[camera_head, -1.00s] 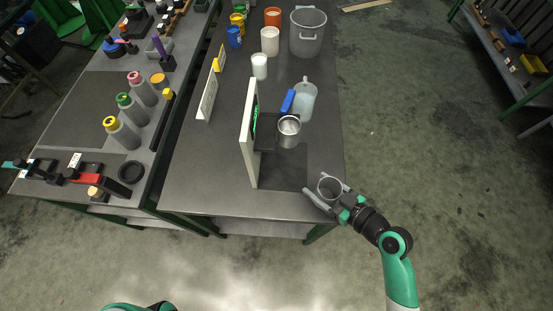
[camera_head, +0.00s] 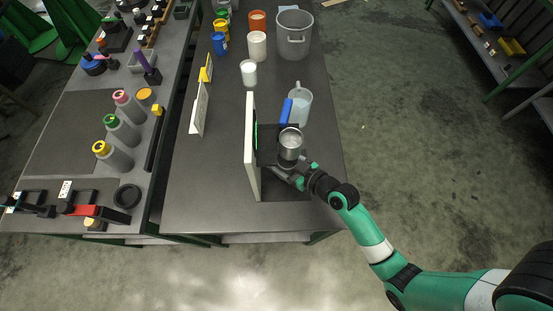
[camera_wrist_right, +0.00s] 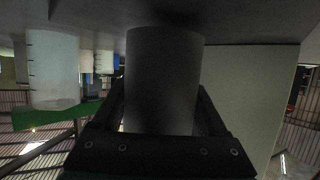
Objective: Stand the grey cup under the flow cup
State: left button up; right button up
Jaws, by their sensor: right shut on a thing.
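The metal flow cup (camera_head: 290,144) sits on the dark bracket of a white upright panel (camera_head: 250,150) near the table's front. My right gripper (camera_head: 284,173) is low at the panel, just in front of and below the flow cup. It is shut on the grey cup (camera_wrist_right: 165,80), which fills the space between the fingers in the right wrist view. In the head view the grey cup is mostly hidden by the flow cup and gripper, so I cannot tell whether it touches the table. My left gripper is out of view.
A white cup (camera_head: 249,73), a large grey pot (camera_head: 294,35) and several coloured containers stand farther back. The table's front left (camera_head: 205,190) is clear.

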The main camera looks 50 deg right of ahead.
jog(key=shift+s+a+f, duration=0.15)
jog(key=shift+s+f, duration=0.1)
jog(key=shift+f, duration=0.3)
jog(key=shift+r, duration=0.15)
jog(key=shift+w, duration=0.1)
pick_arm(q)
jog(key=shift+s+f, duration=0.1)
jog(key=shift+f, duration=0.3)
pick_arm(e)
jog(key=o, duration=1.4)
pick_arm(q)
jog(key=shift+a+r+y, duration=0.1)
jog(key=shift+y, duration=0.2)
pick_arm(e)
jog(key=shift+r+p, duration=0.15)
jog(key=shift+p, duration=0.15)
jog(key=v, duration=1.2)
jog(key=shift+p, duration=0.4)
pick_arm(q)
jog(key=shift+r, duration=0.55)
